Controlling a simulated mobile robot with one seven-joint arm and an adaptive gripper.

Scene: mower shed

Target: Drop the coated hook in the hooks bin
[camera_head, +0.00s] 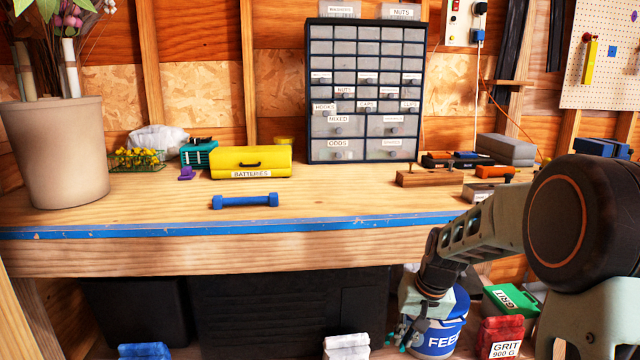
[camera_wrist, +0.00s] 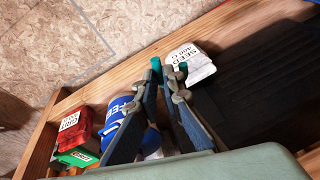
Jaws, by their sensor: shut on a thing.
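My gripper (camera_head: 408,336) hangs low in front of the bench, beside the blue FEED bucket (camera_head: 440,338). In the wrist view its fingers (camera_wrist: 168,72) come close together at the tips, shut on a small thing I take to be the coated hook. Small teal bits show at the tips; I cannot tell whether they are hook or fingertip, and the hook's shape is not clear.
The bench (camera_head: 330,195) has a blue front edge. On it are a yellow batteries box (camera_head: 250,162), a blue dumbbell (camera_head: 245,201), a plant pot (camera_head: 55,150) and wooden blocks (camera_head: 432,178). Below are a red grit bag (camera_head: 498,337) and a white seed bag (camera_wrist: 190,60).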

